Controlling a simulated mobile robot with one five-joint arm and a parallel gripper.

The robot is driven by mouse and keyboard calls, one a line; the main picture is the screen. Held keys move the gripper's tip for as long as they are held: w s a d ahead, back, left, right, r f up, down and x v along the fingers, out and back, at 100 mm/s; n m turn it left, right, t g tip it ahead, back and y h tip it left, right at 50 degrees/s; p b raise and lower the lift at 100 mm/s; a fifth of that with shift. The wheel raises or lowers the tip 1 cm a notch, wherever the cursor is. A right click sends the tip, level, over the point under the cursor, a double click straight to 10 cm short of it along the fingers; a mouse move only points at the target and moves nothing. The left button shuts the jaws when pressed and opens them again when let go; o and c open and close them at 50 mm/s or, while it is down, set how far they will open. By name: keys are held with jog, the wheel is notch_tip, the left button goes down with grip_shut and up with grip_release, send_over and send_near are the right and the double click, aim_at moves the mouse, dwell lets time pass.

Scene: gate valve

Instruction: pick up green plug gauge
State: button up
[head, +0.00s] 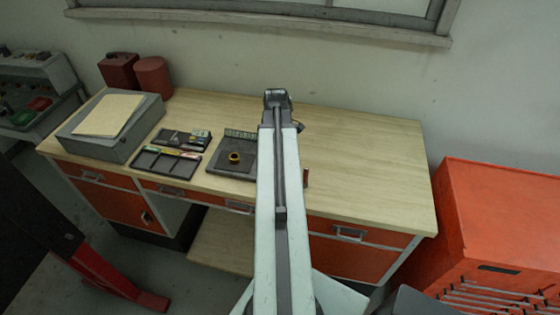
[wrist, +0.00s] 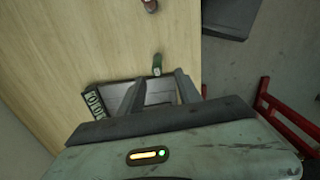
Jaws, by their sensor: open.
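The green plug gauge (wrist: 157,65) is a small green cylinder on the wooden desk, close to its front edge, in the wrist view. My gripper (wrist: 161,78) is open, and the gauge shows just beyond the space between its fingertips, apart from the jaws as far as I can tell. In the head view my arm hides the gauge, and the fingers cannot be made out there.
A red piece (wrist: 150,5) stands beyond the gauge. The desk's right side (head: 370,170) is clear.

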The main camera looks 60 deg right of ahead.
jog(key=shift+s+d, duration=0.25)
jog(key=f+b, duration=0.8)
jog(key=shift+w, duration=0.2)
jog(key=shift+r, duration=0.1)
grip_shut()
